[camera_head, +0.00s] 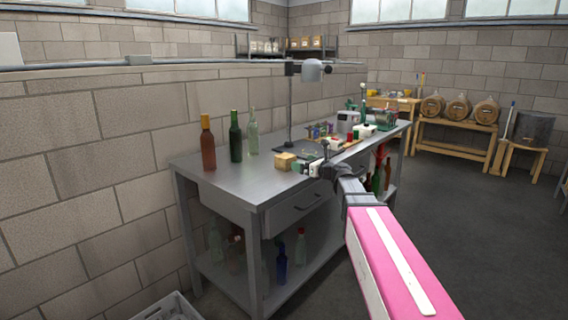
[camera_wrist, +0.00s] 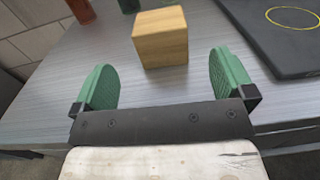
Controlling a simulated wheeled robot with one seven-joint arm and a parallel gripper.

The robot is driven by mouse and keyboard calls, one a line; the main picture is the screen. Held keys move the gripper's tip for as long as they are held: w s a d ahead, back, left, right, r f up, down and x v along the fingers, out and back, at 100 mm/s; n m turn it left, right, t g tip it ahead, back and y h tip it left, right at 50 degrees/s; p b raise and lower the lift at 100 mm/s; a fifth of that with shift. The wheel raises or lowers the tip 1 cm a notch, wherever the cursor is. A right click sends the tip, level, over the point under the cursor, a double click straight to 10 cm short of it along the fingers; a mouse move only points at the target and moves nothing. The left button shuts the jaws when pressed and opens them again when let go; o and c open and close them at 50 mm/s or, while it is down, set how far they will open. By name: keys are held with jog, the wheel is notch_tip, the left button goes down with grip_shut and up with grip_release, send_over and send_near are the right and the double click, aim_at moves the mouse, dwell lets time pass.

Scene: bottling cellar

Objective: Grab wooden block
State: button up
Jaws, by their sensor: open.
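The wooden block (camera_wrist: 160,38) is a light tan cube with visible grain. It sits on the grey metal workbench (camera_wrist: 60,80). In the wrist view it lies just beyond my gripper (camera_wrist: 164,80), roughly midway between the two green fingers. The fingers are apart, with nothing between their tips. In the head view the block (camera_head: 285,161) is near the bench's front edge. My gripper (camera_head: 307,167) is just right of it there, small and partly hidden by my arm.
A brown bottle (camera_head: 208,145), a dark green bottle (camera_head: 235,138) and a clear bottle (camera_head: 252,133) stand left of the block. A dark board (camera_wrist: 285,35) with a yellow ring lies to its right. A lamp stand (camera_head: 290,105) rises behind. Bench between bottles and block is clear.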

aim_at(291, 158)
jog(key=x, duration=0.8)
jog(key=shift+w+a, duration=0.25)
jog(key=shift+a, duration=0.05)
jog(key=c, duration=1)
